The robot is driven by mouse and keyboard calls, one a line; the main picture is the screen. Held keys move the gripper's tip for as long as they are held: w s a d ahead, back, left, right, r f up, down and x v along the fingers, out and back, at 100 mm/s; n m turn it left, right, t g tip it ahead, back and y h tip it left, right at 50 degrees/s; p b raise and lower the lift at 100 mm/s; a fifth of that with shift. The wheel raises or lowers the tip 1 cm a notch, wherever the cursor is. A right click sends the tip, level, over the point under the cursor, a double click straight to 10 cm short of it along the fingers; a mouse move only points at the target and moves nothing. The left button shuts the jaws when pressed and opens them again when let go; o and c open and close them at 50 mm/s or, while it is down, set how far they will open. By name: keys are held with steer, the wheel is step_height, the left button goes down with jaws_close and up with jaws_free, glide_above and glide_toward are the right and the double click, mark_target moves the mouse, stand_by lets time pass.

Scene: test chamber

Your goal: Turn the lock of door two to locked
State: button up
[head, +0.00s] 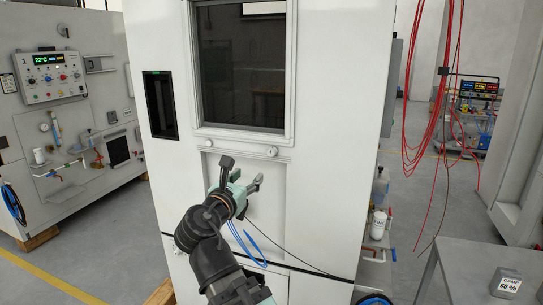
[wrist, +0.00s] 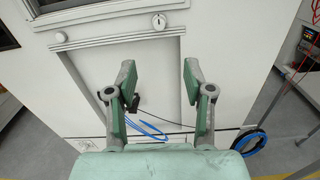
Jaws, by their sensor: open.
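A tall white cabinet front (head: 325,60) stands straight ahead with a dark window. Below the window sill are a round pale lock knob (head: 271,151) on the right and a smaller fitting (head: 209,143) on the left. No door number is readable on it. In the wrist view the lock knob (wrist: 159,21) is at the top centre, with a dark mark on its face, and the smaller fitting (wrist: 61,37) is at the left. My gripper (head: 243,178) is below the knob, apart from it. In the wrist view my gripper (wrist: 158,74) has its fingers spread with nothing held between them.
A recessed panel (wrist: 160,60) lies below the sill. Blue and black cables (wrist: 147,128) hang near the fingers. A control cabinet (head: 50,75) stands left.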

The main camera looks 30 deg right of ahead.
steer(key=n, duration=0.1)
steer(key=p, duration=1.4)
glide_toward(270, 153)
steer(key=p+x, duration=0.1)
steer(key=x, duration=0.7)
steer(key=shift+w+d, duration=0.2)
steer(key=shift+d, duration=0.1)
jaws_close()
